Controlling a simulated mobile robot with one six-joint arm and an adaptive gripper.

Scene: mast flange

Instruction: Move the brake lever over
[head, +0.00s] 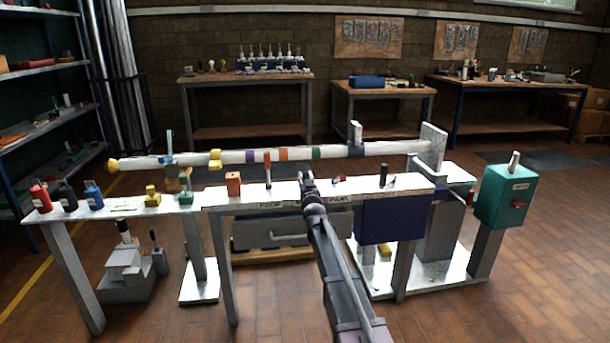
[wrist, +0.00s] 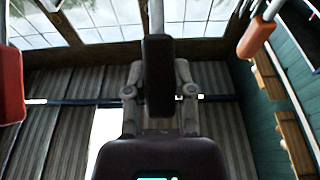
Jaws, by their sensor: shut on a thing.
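My gripper (head: 307,182) is at the bench top, between the orange-and-black lever on its left and the red handle on its right. In the wrist view my gripper (wrist: 159,92) is shut on an upright black lever grip (wrist: 158,68) on a thin metal rod. The fingers touch it from both sides. In the head view my gripper and arm hide this lever. Labels on the bench front are too small to read, so I cannot confirm from them which lever is the brake.
An orange-and-black lever (head: 268,170), a red handle (head: 338,179) and a black-topped lever (head: 383,175) stand nearby. A long white banded mast (head: 225,157) lies behind the bench. A teal box (head: 503,197) stands at the right. Floor is open in front.

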